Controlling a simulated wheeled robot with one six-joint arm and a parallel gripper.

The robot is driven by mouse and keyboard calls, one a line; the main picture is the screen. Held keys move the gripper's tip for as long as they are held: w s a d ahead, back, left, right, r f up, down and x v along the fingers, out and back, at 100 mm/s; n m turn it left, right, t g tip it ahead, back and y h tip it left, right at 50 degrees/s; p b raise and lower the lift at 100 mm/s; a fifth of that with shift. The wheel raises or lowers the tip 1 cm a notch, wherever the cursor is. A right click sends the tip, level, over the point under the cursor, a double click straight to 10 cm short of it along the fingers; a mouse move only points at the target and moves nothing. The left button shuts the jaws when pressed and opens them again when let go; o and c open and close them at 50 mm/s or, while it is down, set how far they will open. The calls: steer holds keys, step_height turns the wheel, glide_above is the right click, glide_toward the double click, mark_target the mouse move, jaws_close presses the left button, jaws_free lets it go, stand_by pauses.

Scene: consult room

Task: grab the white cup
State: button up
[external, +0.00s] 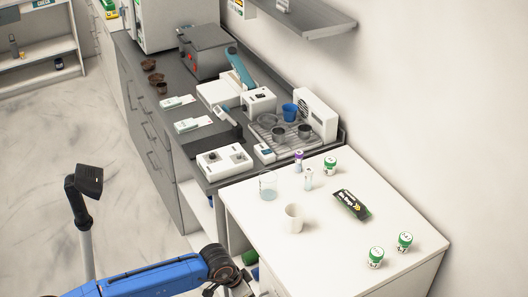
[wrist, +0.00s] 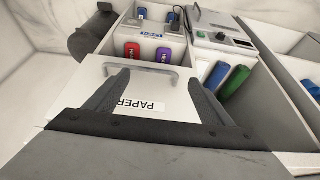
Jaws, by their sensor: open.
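The white cup (external: 293,217) stands upright on the white table top (external: 340,262), near its left side, in the external view. My gripper (external: 240,289) is low at the bottom of the external view, below and left of the table top, apart from the cup and partly cut off by the picture edge. In the wrist view my gripper (wrist: 158,79) has its two dark fingers spread with nothing held between them. The wrist view faces a white panel (wrist: 95,88) with a handle and a PAPER label. The cup is not in the wrist view.
Around the cup are a clear glass beaker (external: 268,185), small bottles, a black packet (external: 351,205) and green-lidded jars (external: 376,257). A grey counter with equipment (external: 225,160) adjoins behind. The wrist view shows open bins with a red item (wrist: 132,51) and a purple item (wrist: 163,56).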

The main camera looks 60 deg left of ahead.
step_height(320, 180, up, 24)
steer(key=w+f+n+t+h, duration=0.1)
steer(key=w+f+n+h, duration=0.35)
steer(key=n, duration=0.85)
steer(key=w+a+r+n+t+y, duration=0.1)
steer(key=w+a+r+n+t, duration=0.15)
steer(key=a+n, duration=0.35)
steer(key=w+a+r+n+t, duration=0.1)
steer(key=a+n+t, duration=0.25)
steer(key=n, duration=0.45)
steer(key=w+a+r+n+t+y, duration=0.1)
steer(key=w+a+n+t, duration=0.15)
steer(key=a+n, duration=0.4)
glide_toward(286, 215)
steer(key=shift+h, duration=0.25)
steer(key=shift+x, duration=5.15)
steer(key=shift+a+x, duration=0.2)
steer(key=shift+x, duration=0.95)
steer(key=shift+a+x, duration=0.15)
steer(key=shift+x, duration=1)
steer(key=shift+a+x, duration=0.2)
steer(key=shift+x, duration=0.9)
steer(key=shift+w+r, duration=0.2)
